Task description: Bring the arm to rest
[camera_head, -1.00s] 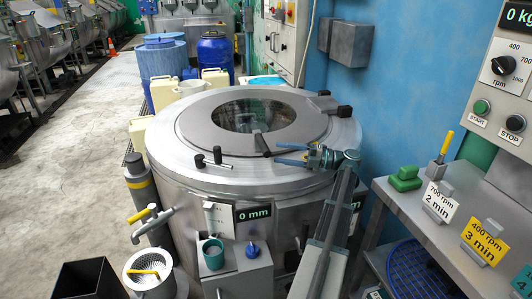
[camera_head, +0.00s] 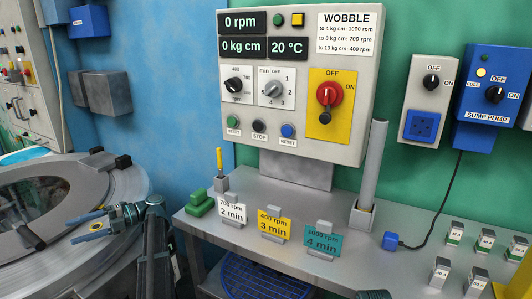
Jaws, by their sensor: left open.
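My left gripper (camera_head: 78,228) shows at the left of the head view, with its two blue fingers apart and nothing visible between them. It is over the right part of the round steel drum top (camera_head: 125,190), pointing left towards the dark glass window (camera_head: 25,205). I cannot tell how high above the metal it is. My left arm (camera_head: 157,240) comes up from the bottom edge to the gripper.
A grey bench (camera_head: 345,210) stands to the right of the drum, with several sign cards, a green block (camera_head: 200,202), an upright grey tube (camera_head: 373,170) and small weights. A control panel (camera_head: 295,80) hangs above it. A blue round grid (camera_head: 265,280) is below.

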